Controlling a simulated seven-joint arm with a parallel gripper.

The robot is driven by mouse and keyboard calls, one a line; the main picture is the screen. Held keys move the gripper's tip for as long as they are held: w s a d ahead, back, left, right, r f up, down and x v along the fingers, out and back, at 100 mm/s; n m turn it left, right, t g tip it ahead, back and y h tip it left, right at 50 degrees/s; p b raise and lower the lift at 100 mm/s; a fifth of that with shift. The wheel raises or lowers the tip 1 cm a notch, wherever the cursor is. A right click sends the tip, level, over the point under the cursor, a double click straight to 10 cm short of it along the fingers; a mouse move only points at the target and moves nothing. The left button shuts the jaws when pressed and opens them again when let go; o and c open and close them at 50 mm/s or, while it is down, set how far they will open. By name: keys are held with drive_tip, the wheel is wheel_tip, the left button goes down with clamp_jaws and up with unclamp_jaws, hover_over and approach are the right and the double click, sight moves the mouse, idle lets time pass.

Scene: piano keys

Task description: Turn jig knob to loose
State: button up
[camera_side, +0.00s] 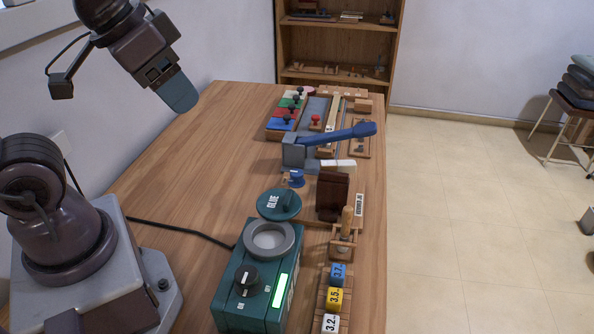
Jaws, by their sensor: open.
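My gripper (177,93), with teal fingers, hangs high at the upper left over the table. It is open and empty, well apart from everything on the table. Its fingers overlap in this view. A small red knob (315,119) stands on the wooden and grey fixture (318,104) toward the far end of the table; it may be the jig knob. Any markings around it are too small to read. A grey press with a long blue lever (335,135) stands just in front of it, the lever reaching to the right.
A green glue heater (247,303) with a black dial (247,277) stands in front, its GLUE lid (278,203) behind. Black-knobbed coloured blocks (283,123) lie left of the fixture. A dark brown block (333,192) and numbered blocks (334,298) line the right edge.

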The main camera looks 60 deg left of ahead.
drive_tip(key=w+a+f+m+g+y, duration=0.1)
drive_tip(key=w+a+f+m+g, duration=0.1)
drive_tip(key=w+a+f+g, duration=0.35)
drive_tip(key=m+h, duration=0.1)
drive_tip(key=m, duration=2)
approach(297, 172)
wheel_tip(297, 172, down, 9)
drive_tip(key=shift+s+a+f, duration=0.1)
drive_tip(key=shift+f, duration=0.05)
drive_tip(key=c, duration=0.9)
